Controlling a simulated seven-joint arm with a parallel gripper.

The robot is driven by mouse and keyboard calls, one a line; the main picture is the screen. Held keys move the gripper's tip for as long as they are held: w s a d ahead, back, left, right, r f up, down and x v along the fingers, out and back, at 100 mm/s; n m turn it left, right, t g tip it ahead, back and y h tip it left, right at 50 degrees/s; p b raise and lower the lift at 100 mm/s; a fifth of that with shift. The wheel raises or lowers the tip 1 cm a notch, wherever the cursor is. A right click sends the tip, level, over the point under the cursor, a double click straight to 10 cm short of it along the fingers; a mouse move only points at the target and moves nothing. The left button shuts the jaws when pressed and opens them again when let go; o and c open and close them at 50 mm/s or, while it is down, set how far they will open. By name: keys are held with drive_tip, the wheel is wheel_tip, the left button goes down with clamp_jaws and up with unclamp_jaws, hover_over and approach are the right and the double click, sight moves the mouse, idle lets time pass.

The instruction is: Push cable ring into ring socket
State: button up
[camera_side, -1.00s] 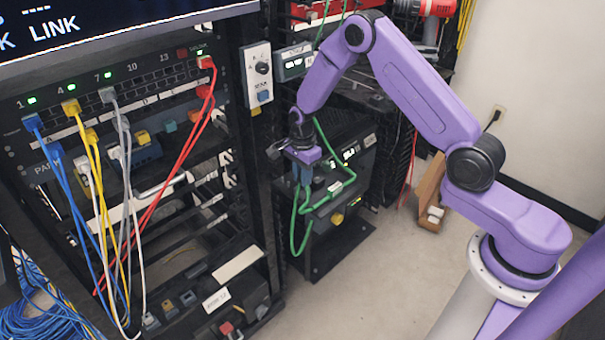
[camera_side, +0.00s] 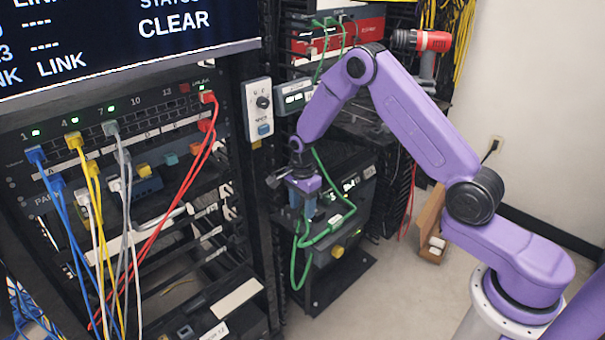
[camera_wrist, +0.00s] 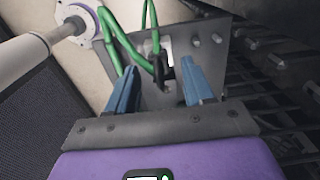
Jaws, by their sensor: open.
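In the side view, my gripper (camera_side: 303,212) points down beside the green cable (camera_side: 333,222), in front of a dark rack unit. In the wrist view, the two blue fingers of my gripper (camera_wrist: 160,82) are apart. The green cable (camera_wrist: 128,42) loops above and between them and ends in a dark plug (camera_wrist: 158,70). The plug lies against a metal plate (camera_wrist: 213,62) with a pale square opening (camera_wrist: 170,50). I see no finger closed on the plug. I cannot tell which fitting is the ring socket or how deep the plug sits.
A patch panel (camera_side: 105,116) with blue, yellow, white, grey and red cables stands at the left under a display (camera_side: 120,40). A small switch box (camera_side: 259,110) is mounted on the rack post. Open floor (camera_side: 400,300) lies to the right.

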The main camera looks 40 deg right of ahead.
sight(302, 213)
wheel_tip(302, 213, up, 15)
drive_tip(key=shift+r, duration=0.2)
idle(0.3)
drive_tip(key=shift+f, duration=0.35)
drive_tip(key=c, duration=0.7)
drive_tip(key=shift+n, duration=0.8)
wheel_tip(302, 213, down, 8)
drive_tip(key=shift+f, duration=0.15)
clamp_jaws()
drive_tip(key=shift+f, duration=3.05)
